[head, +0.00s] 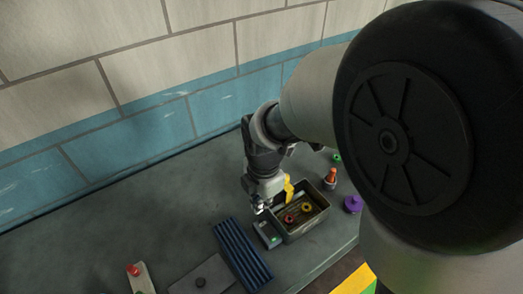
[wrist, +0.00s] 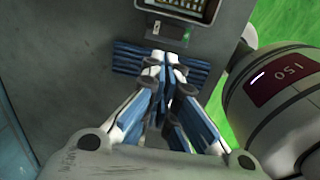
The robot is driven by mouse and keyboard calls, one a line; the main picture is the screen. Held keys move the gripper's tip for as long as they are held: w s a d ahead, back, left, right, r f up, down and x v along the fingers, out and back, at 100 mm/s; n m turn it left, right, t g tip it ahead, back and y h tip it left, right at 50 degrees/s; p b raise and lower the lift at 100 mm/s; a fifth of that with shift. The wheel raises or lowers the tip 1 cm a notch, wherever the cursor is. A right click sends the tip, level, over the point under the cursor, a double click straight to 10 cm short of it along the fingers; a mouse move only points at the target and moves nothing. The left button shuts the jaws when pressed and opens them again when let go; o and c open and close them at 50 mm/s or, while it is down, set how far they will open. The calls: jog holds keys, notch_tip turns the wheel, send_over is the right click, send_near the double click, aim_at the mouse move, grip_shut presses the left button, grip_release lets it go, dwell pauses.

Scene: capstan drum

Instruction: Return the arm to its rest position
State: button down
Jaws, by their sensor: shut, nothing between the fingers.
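My gripper (head: 259,207) hangs at the left edge of the olive bin, above the bench, in the head view. In the wrist view my gripper (wrist: 165,62) has its fingertips together, with nothing between them. The fingers point toward the blue ribbed block (wrist: 127,60) and the small grey box with a green light (wrist: 168,31). My arm reaches in from the right in the head view, and its large dark joint hides much of that side.
The olive bin (head: 318,216) holds red and yellow rings. The grey box (head: 267,234) and blue ribbed block (head: 242,254) lie left of it. A red button (head: 133,269), an orange-topped piece (head: 330,176) and a purple piece (head: 353,204) stand around.

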jog(key=s+d+r+m+t, duration=0.2)
jog(key=s+d+r+m, duration=0.5)
jog(key=m, duration=0.5)
jog(key=s+d+r+m+t+b, duration=0.1)
jog(key=s+d+r+m, duration=0.5)
jog(key=m, duration=0.6)
jog(key=shift+s+d+r+m+t, duration=0.45)
jog(key=shift+r+t, duration=0.15)
jog(key=shift+r, duration=0.1)
